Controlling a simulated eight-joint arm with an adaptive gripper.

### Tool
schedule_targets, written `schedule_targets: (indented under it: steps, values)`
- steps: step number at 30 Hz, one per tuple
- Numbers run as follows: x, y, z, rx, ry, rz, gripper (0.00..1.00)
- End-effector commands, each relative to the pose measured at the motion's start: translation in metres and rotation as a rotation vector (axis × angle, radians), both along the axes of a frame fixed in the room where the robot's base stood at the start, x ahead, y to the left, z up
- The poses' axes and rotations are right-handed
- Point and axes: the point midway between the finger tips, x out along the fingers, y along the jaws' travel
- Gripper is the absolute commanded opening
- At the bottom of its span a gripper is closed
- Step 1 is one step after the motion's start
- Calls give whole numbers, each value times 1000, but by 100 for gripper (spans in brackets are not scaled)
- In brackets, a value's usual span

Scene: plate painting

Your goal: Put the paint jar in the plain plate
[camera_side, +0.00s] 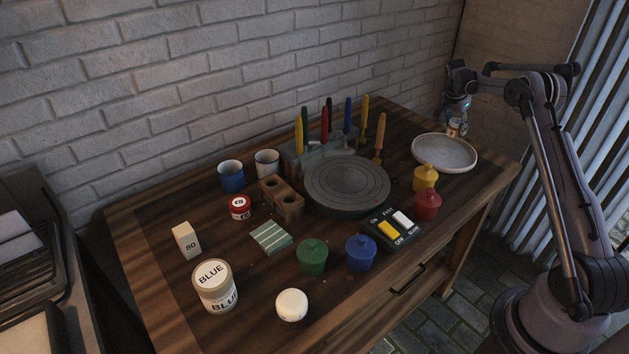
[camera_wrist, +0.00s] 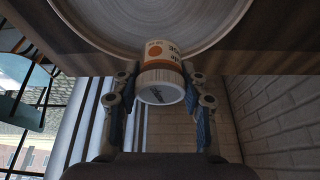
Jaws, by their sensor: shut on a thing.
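A small paint jar (camera_side: 453,128) with a white and orange label is held by my gripper (camera_side: 455,117) at the far rim of the plain plate (camera_side: 428,154). In the wrist view the jar (camera_wrist: 160,84) sits between the two fingers of my gripper (camera_wrist: 160,80), and its white round end faces the camera. The pale round plate (camera_wrist: 98,30) lies just beyond it. The jar overlaps the plate's rim in both views. I cannot tell whether it touches the plate. The plate looks empty otherwise.
A grey turntable (camera_side: 347,184) stands left of the plate, with upright coloured sticks behind it. A yellow pot (camera_side: 425,178) and a red pot (camera_side: 428,205) stand close in front of the plate. The brick wall (camera_side: 300,60) runs behind the table.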

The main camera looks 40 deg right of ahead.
Motion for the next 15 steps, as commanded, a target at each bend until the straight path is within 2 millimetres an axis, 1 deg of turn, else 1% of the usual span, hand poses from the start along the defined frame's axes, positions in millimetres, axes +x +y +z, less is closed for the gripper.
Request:
schedule_targets:
  steps: [2, 9, 11, 15]
  values:
    - [0, 0, -5, 0, 0, 0, 4]
    - [0, 0, -35, 0, 0, 0, 4]
    - [0, 0, -39, 0, 0, 0, 4]
    - [0, 0, -40, 0, 0, 0, 4]
